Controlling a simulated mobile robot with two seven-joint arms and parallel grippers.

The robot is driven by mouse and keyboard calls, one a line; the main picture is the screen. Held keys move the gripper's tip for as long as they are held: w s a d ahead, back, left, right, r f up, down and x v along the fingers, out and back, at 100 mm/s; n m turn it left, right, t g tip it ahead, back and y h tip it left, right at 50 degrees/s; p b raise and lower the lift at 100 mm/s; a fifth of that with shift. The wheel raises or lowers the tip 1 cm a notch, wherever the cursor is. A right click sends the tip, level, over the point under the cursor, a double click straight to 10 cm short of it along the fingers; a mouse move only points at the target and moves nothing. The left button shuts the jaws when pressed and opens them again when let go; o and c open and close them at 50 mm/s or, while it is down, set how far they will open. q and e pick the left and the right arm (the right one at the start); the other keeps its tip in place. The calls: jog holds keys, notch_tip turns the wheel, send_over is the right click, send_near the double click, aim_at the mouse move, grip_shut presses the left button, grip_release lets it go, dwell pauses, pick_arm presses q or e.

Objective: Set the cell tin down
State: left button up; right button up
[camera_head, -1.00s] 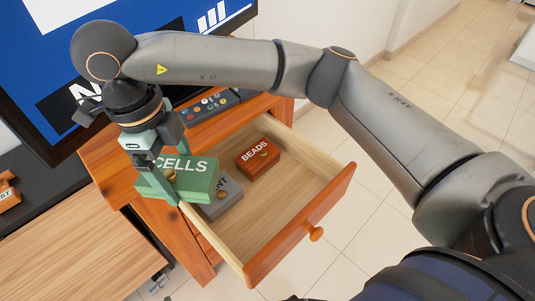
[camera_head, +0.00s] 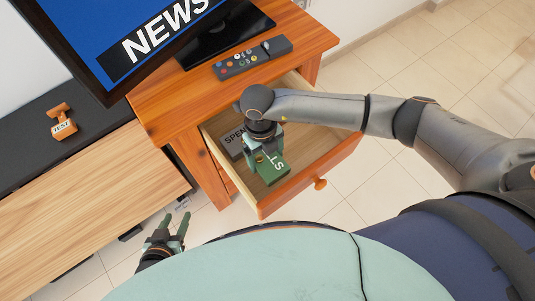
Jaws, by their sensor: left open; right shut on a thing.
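The green cell tin (camera_head: 273,172), with the letters "LS" showing on its lid, is over the open drawer (camera_head: 299,186). My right gripper (camera_head: 266,158) is shut on the tin from above and hides part of it. I cannot tell whether the tin touches the drawer floor. My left gripper (camera_head: 174,226) is open and empty at the lower left, away from the drawer and low in front of the cabinet.
A grey tin (camera_head: 231,142) marked "SPEN" lies in the drawer to the left of the green tin. A remote (camera_head: 252,58) and a television (camera_head: 140,40) are on the wooden cabinet (camera_head: 160,105). An orange "TEST" object (camera_head: 62,124) stands at the left. My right arm covers the drawer's back right.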

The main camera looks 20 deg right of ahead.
jog(key=shift+f, duration=3)
jog(key=shift+f+b, duration=0.15)
jog(key=shift+b, duration=0.25)
jog(key=o, duration=1.2)
jog(key=shift+c, duration=0.2)
jog(key=r, duration=0.4)
jog(key=w+r, duration=0.1)
jog(key=r, duration=0.7)
jog(key=shift+w+a+r+p, duration=0.15)
jog(key=shift+w+a+p, duration=0.1)
jog(key=shift+p, duration=0.15)
